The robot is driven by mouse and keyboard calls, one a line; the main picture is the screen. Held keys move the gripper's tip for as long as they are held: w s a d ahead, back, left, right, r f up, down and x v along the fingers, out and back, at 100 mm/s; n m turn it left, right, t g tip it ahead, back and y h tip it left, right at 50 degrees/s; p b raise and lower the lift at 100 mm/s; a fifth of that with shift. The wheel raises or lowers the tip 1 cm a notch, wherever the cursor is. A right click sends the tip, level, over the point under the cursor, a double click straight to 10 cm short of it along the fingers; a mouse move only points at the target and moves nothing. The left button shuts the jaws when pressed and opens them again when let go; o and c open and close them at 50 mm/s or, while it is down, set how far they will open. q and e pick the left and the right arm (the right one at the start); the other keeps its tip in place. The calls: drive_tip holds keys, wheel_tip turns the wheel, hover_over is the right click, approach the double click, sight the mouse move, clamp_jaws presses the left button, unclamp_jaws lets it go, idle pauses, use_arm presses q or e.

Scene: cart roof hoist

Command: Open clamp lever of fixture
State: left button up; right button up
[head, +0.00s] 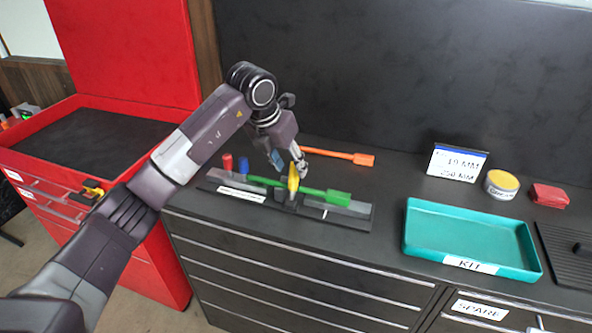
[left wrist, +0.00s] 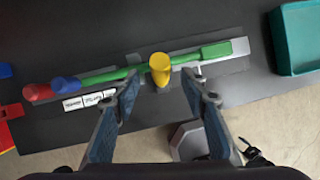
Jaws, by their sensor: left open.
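The fixture (head: 350,209) is a long grey and black bar on the dark bench top, with a white label on its front. A green tool (head: 335,196) lies along it; the tool also shows in the left wrist view (left wrist: 215,52). The yellow clamp lever (head: 293,178) stands up over the green tool near the middle; in the left wrist view (left wrist: 160,66) it is seen from above. My left gripper (head: 289,163) is open at the lever's top. In the left wrist view its fingertips (left wrist: 163,86) lie either side of the lever's line; I cannot tell whether they touch it.
An orange tool (head: 345,155) lies behind. A teal tray (head: 409,240), a small sign (head: 457,162), a yellow-lidded tin (head: 501,184) and a red block (head: 549,196) are at right. A dark back panel rises behind.

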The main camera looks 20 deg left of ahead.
sight(295, 176)
use_arm(q)
drive_tip(key=p+x, duration=0.1)
drive_tip(key=x, duration=0.2)
drive_tip(key=shift+d+f, duration=0.2)
drive_tip(key=shift+f, duration=0.15)
drive_tip(key=shift+w+f, duration=0.45)
drive_tip(key=shift+f, duration=0.25)
drive_tip(key=shift+s, duration=0.1)
clamp_jaws()
use_arm(e)
drive_tip(key=shift+s+d+r, duration=0.3)
drive_tip(key=shift+s+r, duration=0.55)
drive_tip(key=shift+s, duration=0.1)
